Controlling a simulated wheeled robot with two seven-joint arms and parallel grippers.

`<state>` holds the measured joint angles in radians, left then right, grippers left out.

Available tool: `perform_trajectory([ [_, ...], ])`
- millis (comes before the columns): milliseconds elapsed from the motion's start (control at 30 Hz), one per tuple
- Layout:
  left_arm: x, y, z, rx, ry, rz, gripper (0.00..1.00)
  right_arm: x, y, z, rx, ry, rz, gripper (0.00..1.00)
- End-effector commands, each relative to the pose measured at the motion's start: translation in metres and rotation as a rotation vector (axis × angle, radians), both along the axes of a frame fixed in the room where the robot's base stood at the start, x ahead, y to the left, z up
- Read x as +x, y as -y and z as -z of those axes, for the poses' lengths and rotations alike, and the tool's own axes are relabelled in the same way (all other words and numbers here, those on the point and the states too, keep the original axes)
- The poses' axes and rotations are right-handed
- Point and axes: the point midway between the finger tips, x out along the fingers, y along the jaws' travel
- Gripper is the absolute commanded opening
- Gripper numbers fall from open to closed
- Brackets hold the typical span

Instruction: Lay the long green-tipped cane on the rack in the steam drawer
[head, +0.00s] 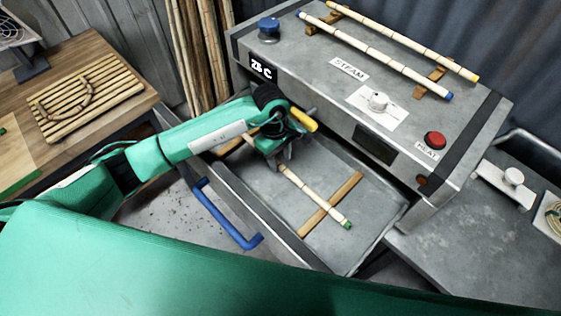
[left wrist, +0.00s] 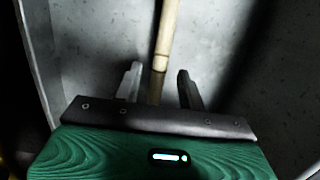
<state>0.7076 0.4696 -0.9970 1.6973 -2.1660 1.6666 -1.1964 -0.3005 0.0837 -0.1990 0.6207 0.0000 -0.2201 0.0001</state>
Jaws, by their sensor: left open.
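The long cane with the green tip (head: 314,191) lies in the open steam drawer (head: 375,215). Its green end points toward the lower right and its stem crosses a wooden rack bar (head: 346,188). My left gripper (head: 283,158) is over the cane's other end, which it hides in the head view. In the left wrist view, the open fingers (left wrist: 158,84) stand on either side of the pale cane (left wrist: 165,40), with gaps showing beside it. A second rack bar (head: 236,146) is partly hidden behind my left arm. My right gripper is not in view.
A blue handle (head: 226,218) fronts the drawer. A wooden bench (head: 60,60) is at left.

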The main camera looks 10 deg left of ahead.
Motion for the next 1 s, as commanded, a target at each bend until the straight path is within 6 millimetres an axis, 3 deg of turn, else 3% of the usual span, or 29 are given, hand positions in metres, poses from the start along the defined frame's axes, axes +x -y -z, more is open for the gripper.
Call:
perform_trajectory([
  [33, 0.002, -0.002, -0.005, 0.001, 0.006, 0.000, 0.40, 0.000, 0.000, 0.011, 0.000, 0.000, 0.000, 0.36],
  [200, 0.005, -0.006, -0.041, 0.000, 0.007, 0.001, 0.40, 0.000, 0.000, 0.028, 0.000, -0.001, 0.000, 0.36],
  [500, 0.008, -0.011, -0.088, 0.001, 0.003, 0.000, 0.40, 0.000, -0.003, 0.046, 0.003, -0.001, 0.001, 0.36],
  [700, 0.008, -0.013, -0.098, 0.001, 0.000, -0.001, 0.40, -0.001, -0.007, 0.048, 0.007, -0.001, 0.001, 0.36],
  [1000, 0.008, -0.013, -0.099, 0.000, 0.000, -0.001, 0.40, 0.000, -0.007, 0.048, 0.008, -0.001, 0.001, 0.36],
])
